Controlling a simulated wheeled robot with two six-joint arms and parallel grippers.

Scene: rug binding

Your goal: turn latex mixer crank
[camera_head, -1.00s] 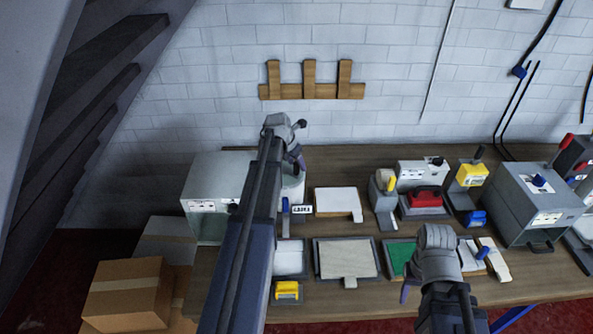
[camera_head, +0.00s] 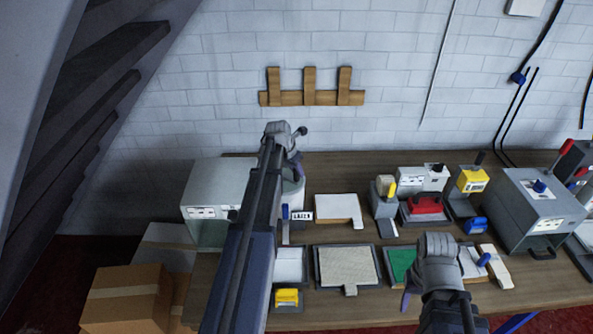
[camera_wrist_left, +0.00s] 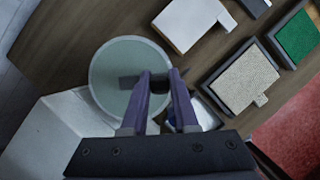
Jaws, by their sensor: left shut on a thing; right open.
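The latex mixer is a pale round pot (camera_head: 294,193) on the table, with a small label reading like LATEX (camera_head: 301,216) at its front. My left arm partly covers it in the head view. In the left wrist view its round grey-green top (camera_wrist_left: 115,65) shows from above, with a dark crank bar (camera_wrist_left: 129,82) across the middle. My left gripper (camera_head: 297,168) is over the pot; its purple fingers in the left wrist view (camera_wrist_left: 160,78) are shut on the crank, whose gripped part is mostly hidden. My right gripper (camera_head: 406,300) is open at the table's front, apart from the mixer.
A grey box machine (camera_head: 206,205) stands left of the mixer. A white slab (camera_head: 338,207), a beige rug sample (camera_head: 347,265) and a green one (camera_head: 400,262) lie to the right. Several small machines stand farther right. Cardboard boxes (camera_head: 125,295) sit at lower left.

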